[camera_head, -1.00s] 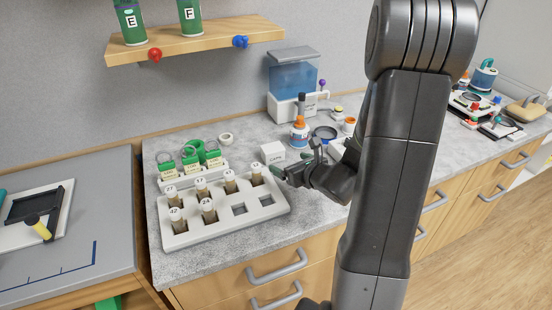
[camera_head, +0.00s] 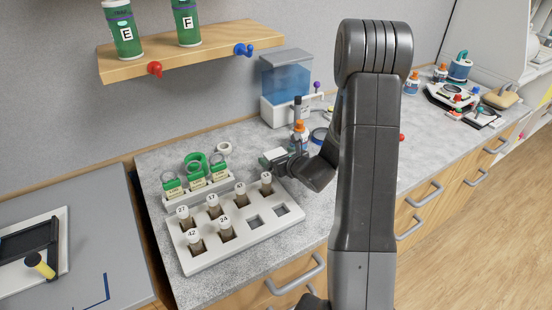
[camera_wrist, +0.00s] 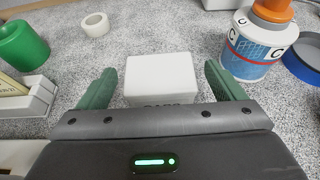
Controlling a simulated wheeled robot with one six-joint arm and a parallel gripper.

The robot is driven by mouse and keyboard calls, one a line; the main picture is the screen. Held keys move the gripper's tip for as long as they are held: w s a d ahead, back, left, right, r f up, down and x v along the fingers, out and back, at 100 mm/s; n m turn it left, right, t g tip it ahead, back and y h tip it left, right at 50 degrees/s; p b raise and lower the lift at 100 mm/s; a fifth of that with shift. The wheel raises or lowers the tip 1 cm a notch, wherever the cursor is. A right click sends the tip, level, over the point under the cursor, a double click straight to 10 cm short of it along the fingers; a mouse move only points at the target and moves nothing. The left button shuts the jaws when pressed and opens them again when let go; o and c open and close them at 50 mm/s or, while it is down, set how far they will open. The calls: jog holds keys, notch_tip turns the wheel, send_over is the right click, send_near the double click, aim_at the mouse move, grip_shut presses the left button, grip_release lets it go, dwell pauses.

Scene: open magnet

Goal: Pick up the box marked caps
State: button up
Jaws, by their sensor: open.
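The white caps box (camera_wrist: 160,75) sits on the speckled grey counter. In the wrist view it lies between the two green fingers of my gripper (camera_wrist: 156,88), with a gap on each side. Its marking is mostly hidden by the gripper body at its lower edge. In the head view the box (camera_head: 273,156) shows only in part, behind my gripper (camera_head: 278,163). My gripper is open, low over the counter, with the fingers to either side of the box.
A white rack (camera_head: 203,262) with numbered tubes stands in front, and tagged green items (camera_head: 196,180) stand to the left. An orange-capped bottle (camera_wrist: 256,40) is close by the right finger. A white roll (camera_wrist: 95,25) and a green roll (camera_wrist: 20,47) lie at the left.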

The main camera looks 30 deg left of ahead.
aim_at(273, 154)
jog(key=shift+p+x, duration=0.45)
jog(key=shift+x, duration=1.3)
jog(key=c, duration=1.2)
jog(key=shift+o, duration=0.2)
jog(key=shift+r, duration=0.1)
